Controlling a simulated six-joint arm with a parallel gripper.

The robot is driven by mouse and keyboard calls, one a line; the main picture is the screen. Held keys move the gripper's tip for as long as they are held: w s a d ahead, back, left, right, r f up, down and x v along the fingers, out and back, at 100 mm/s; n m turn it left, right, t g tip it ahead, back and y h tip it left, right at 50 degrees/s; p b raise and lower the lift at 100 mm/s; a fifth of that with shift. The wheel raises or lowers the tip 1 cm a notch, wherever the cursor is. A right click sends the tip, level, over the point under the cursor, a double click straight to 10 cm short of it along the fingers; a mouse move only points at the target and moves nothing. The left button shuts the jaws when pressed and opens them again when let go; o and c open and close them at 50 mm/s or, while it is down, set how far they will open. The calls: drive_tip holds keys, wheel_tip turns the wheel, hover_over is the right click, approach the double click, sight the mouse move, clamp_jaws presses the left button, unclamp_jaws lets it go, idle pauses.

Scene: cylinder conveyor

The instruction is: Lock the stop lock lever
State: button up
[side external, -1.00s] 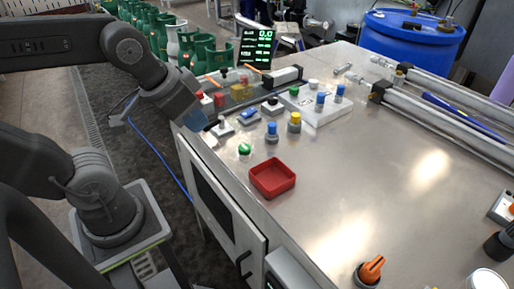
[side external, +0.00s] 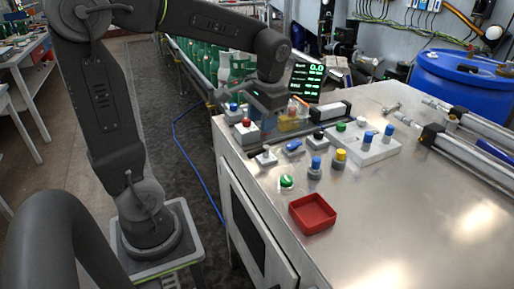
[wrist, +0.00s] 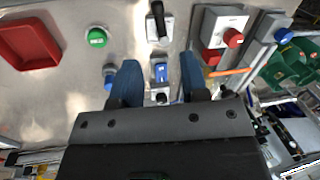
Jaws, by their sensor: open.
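A small silver-black lever stands upright on a white plate (side external: 265,158) near the table's front edge; in the wrist view it is the black lever (wrist: 157,20) at top centre. A blue switch or lever (side external: 293,146) sits beside it on a pale base and shows between my fingers in the wrist view (wrist: 161,72). I cannot tell which is the stop lock lever; no label is readable. My gripper (wrist: 160,80) is open and empty, with blue fingers pointing down. In the side view my gripper (side external: 267,124) hangs above the far-left controls, partly hiding them.
A red button box (side external: 246,131) stands at the left edge. A green button (side external: 287,182), blue knob (side external: 315,166), yellow knob (side external: 340,159) and red tray (side external: 313,214) lie nearer. A white block with blue knobs (side external: 362,146) is behind.

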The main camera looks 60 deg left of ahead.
sight(257, 152)
drive_tip(key=f, duration=0.3)
drive_tip(key=a+f, duration=0.1)
drive_tip(key=f, duration=0.2)
drive_tip(key=a+f, duration=0.1)
drive_tip(key=f, duration=0.2)
drive_tip(key=shift+s+f, duration=0.2)
drive_tip(key=shift+f, duration=0.1)
clamp_jaws()
